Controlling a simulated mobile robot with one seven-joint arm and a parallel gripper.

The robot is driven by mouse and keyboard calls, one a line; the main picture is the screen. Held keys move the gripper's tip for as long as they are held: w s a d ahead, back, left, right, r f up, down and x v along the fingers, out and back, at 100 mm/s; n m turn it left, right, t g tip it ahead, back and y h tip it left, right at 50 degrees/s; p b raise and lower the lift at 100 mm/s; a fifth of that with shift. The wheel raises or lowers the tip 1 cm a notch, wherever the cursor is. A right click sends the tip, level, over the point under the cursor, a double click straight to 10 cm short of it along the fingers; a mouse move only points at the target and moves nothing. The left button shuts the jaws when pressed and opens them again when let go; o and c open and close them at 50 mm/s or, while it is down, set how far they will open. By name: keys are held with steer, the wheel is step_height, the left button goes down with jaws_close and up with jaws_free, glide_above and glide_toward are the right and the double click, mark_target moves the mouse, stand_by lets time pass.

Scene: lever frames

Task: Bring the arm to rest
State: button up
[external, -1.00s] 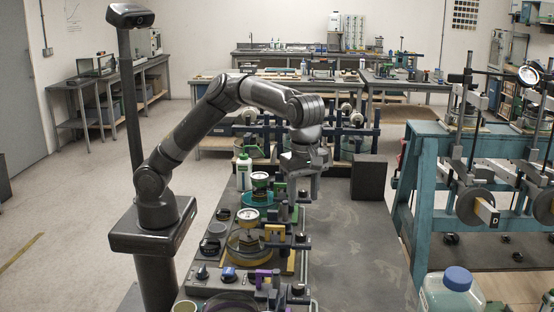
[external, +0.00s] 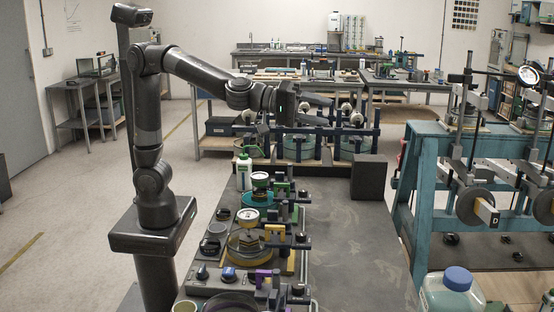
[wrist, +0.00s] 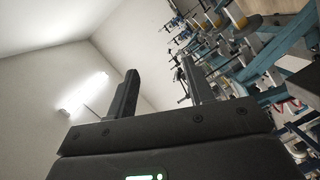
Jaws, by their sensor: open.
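My gripper (external: 326,110) is raised above the far part of the bench and points to the right in the external view. My arm is folded up, with the elbow high beside the camera post and the forearm reaching right. In the wrist view, the two fingers of my gripper (wrist: 159,82) stand well apart with nothing between them. The wrist view looks up at the wall, ceiling and a bright lamp, tilted.
The dark workbench (external: 350,240) carries gauges and dishes along its left side. A white bottle (external: 244,172) and a black block (external: 369,177) stand at its far end. A blue frame (external: 425,180) with weights is on the right. The bench's right half is mostly clear.

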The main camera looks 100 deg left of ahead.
steer(key=s+a+f+m+g+y, duration=0.1)
steer(key=s+a+f+m+g, duration=0.2)
steer(key=s+a+f, duration=0.3)
steer(key=s+a+f+m+g+y, duration=0.1)
steer(key=s+a+f+m+g, duration=0.3)
steer(key=s+a+f, duration=0.3)
steer(key=s+a+f+m+g+y, duration=0.1)
steer(key=s+a+f+m+g, duration=0.2)
steer(key=s+a+f, duration=0.4)
steer(key=s+a+m, duration=0.1)
steer(key=s+a, duration=0.5)
steer(key=s, duration=0.6)
steer(key=shift+s+a+f, duration=0.15)
steer(key=shift+s+a, duration=0.25)
steer(key=shift+o, duration=0.4)
